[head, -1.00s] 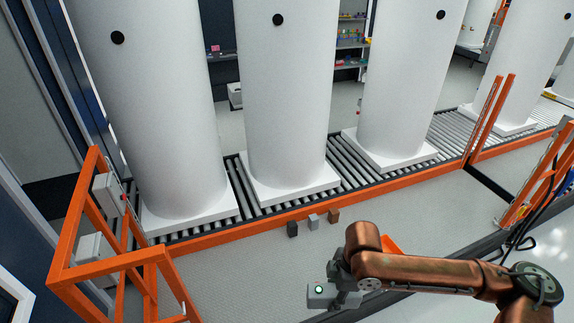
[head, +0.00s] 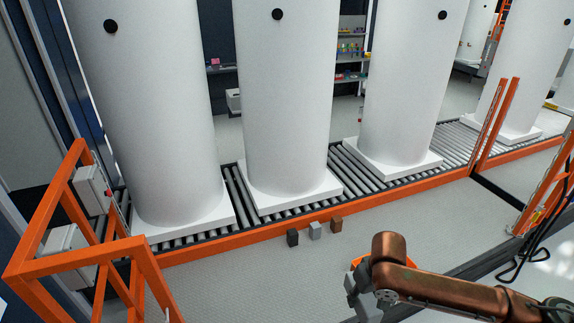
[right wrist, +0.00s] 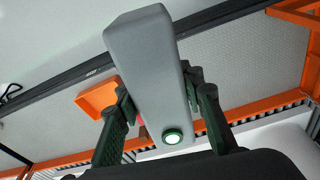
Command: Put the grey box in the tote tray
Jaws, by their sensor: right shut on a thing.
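My right gripper (right wrist: 160,88) is shut on a grey box (right wrist: 148,55) with a lit green button at one end. The box lies between its dark green fingers in the right wrist view. An orange tray (right wrist: 98,97) lies beyond and to the left of the box there, apart from it in the picture. In the head view, my copper arm mostly hides the tray (head: 411,262), with orange edges showing on both sides. The gripper (head: 364,298) is low in that view, partly hidden by the arm, and the button is out of sight. My left gripper is not in view.
A roller conveyor (head: 355,174) with an orange side rail carries several tall white tanks (head: 285,100). Black (head: 293,238), grey (head: 315,231) and brown (head: 336,224) small blocks stand near the rail. An orange frame (head: 75,255) stands at left.

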